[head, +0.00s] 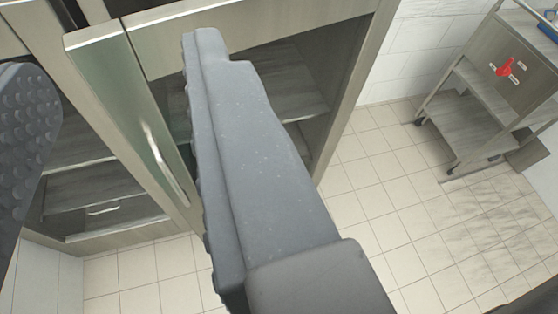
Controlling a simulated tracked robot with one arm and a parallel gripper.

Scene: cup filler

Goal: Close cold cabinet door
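The cabinet door (112,92) is a narrow-looking panel with a pale metal frame and greenish glass, seen steeply from the side. It stands open, out from the cabinet (255,35), whose right compartment with its shelf shows behind it. A curved metal handle (165,167) is on the door. My gripper (118,55) is open. Its dark studded left finger is at the left edge and its large grey right finger crosses the middle. The door shows between the two fingers, and the right finger hides part of the opening. I cannot tell whether the finger touches the door.
A left compartment (95,180) with shelves and a small handle shows beside the door. A wheeled grey cart (480,105) with a red object (507,68) on its side stands at the upper right, by the white tiled wall. The tiled floor (375,185) between cabinet and cart is clear.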

